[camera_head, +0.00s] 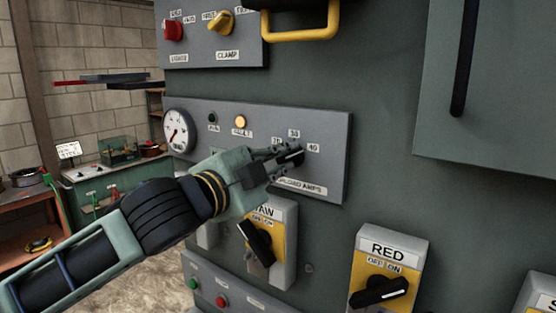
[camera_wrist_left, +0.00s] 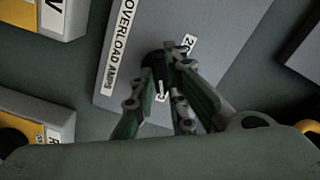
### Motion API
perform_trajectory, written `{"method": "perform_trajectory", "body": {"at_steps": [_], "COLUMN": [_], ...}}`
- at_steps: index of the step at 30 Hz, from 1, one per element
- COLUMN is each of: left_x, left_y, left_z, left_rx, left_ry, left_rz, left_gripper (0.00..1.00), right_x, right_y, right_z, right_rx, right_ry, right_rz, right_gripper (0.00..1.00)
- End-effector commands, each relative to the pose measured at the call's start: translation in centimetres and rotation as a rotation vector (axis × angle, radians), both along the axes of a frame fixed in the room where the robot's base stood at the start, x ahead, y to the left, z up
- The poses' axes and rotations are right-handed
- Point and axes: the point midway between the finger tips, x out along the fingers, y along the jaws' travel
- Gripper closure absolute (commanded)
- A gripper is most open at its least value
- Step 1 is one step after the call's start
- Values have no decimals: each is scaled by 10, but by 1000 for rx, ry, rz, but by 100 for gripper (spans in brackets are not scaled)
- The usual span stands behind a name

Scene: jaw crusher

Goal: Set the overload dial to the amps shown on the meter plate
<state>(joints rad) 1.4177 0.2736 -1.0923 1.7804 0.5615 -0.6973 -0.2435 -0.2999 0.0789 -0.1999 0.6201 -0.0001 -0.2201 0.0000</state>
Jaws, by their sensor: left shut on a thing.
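The overload dial is a dark knob (camera_head: 297,155) on a grey panel (camera_head: 330,180), above an OVERLOAD AMPS label (camera_head: 302,187). Number labels stand around it, among them 30 (camera_head: 294,134) and 40 (camera_head: 313,148). My left gripper (camera_head: 284,160) is shut on the knob; its fingers hide much of it. The left wrist view shows the fingers (camera_wrist_left: 166,85) around the dark knob (camera_wrist_left: 152,62); where its pointer stands I cannot tell. A round white meter (camera_head: 178,131) with a dark needle sits at the panel's left end; its small lettering is unreadable. My right gripper is not in view.
A lit amber FAULT lamp (camera_head: 240,122) and a dark lamp (camera_head: 212,118) sit left of the dial. Below are the JAW switch (camera_head: 257,241) and RED switch (camera_head: 379,290). A yellow handle (camera_head: 300,34) juts out above. A bench with a white card (camera_head: 68,150) stands at left.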

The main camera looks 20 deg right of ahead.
Motion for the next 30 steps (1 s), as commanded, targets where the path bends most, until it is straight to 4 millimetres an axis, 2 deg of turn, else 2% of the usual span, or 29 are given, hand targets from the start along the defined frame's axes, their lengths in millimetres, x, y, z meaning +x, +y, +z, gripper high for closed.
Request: {"method": "perform_trajectory", "body": {"at_steps": [9,10,16,26,30], "left_x": [0,0,0,-1,-7], "left_y": [0,0,0,1,10], "left_z": [0,0,0,0,0], "left_rx": [4,4,2,2,1], "left_ry": [-5,-5,-3,-2,-2], "left_rz": [0,0,0,0,0], "left_gripper": [100,87,69,69,69], "right_x": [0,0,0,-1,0], "right_y": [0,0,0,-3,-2], "right_z": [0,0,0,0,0], "right_rx": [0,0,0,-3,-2], "right_ry": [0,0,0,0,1], "right_rz": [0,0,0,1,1], "right_gripper": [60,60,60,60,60]}}
